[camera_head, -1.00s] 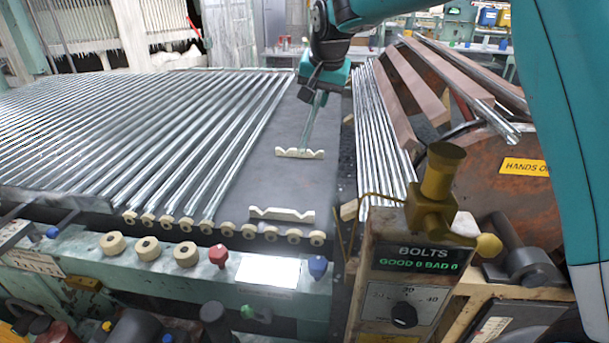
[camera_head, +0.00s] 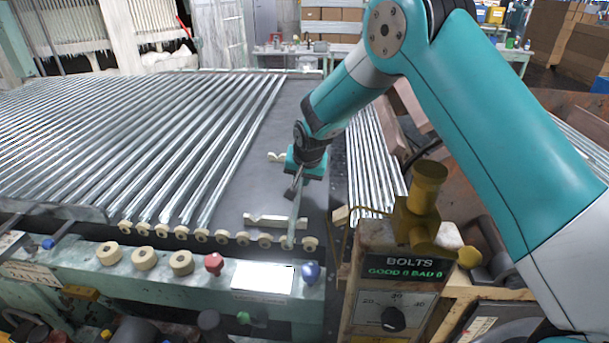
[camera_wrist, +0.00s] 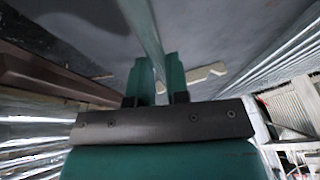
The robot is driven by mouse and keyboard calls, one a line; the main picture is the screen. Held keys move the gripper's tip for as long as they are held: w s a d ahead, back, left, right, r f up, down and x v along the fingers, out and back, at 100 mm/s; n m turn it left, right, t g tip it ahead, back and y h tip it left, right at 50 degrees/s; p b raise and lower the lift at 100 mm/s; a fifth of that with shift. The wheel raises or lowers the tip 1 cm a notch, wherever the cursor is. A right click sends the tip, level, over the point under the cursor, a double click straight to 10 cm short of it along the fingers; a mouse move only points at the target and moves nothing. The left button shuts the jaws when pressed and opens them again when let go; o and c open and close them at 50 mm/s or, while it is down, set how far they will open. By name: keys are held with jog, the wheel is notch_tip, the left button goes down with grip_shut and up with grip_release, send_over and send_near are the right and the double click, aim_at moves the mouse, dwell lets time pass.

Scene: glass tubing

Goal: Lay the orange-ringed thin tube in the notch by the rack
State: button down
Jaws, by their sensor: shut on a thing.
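My gripper (camera_head: 297,188) is shut on a thin, pale glass tube (camera_head: 295,225), and it hangs over the dark bed at the right of the long tubes. The tube slants down from the jaws toward the bed's front edge, close to the right end of the near notched block (camera_head: 270,220). I cannot tell whether they touch. In the wrist view the tube (camera_wrist: 145,30) runs up between the fingers (camera_wrist: 157,78). A cream notched block (camera_wrist: 207,73) lies just right of them. The far notched block (camera_head: 276,157) is partly hidden behind my gripper. No orange ring is discernible on the tube.
Many long tubes (camera_head: 180,130) fill the left of the bed. Cream rollers (camera_head: 222,237) line its front edge. More tubes (camera_head: 368,170) lie in a rack at the right, behind a brass fitting (camera_head: 425,210) on the bolts box.

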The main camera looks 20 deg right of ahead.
jog(key=shift+f, duration=0.2)
jog(key=shift+f+b, duration=0.35)
jog(key=c, duration=1.1)
grip_release()
jog(key=shift+r+p, duration=0.35)
jog(key=shift+r, duration=0.25)
jog(key=b+v, duration=0.2)
jog(key=v, duration=0.9)
jog(key=shift+s+r, duration=0.2)
jog(key=shift+s, duration=0.05)
